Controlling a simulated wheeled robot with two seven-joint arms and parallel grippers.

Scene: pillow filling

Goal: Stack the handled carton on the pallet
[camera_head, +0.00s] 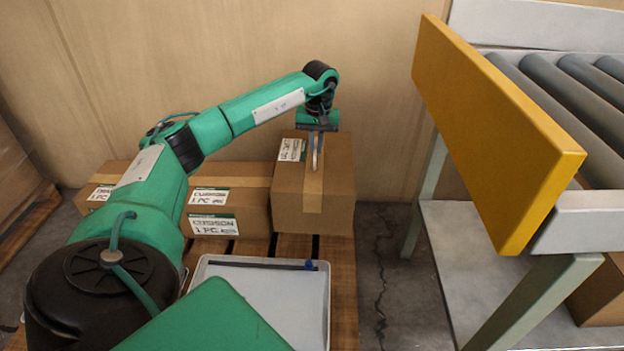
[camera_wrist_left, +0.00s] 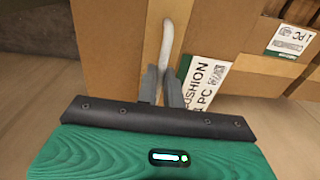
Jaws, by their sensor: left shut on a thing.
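The handled carton (camera_head: 338,190) is a brown box with a tape strip and a white label on top. It stands upright at the back right of the wooden pallet (camera_head: 344,285); whether it rests on the slats or hangs just above them I cannot tell. My left gripper (camera_head: 316,148) reaches down over its top and is shut on its pale handle, which shows in the left wrist view (camera_wrist_left: 167,42) between the fingers (camera_wrist_left: 161,78). My right gripper is not in view.
Labelled cartons (camera_head: 245,205) sit on the pallet left of the handled carton, close beside it. A roller conveyor (camera_head: 575,95) with a yellow end plate (camera_head: 490,130) stands at the right. Bare floor (camera_head: 385,240) lies between pallet and conveyor. A wooden wall (camera_head: 200,70) stands behind.

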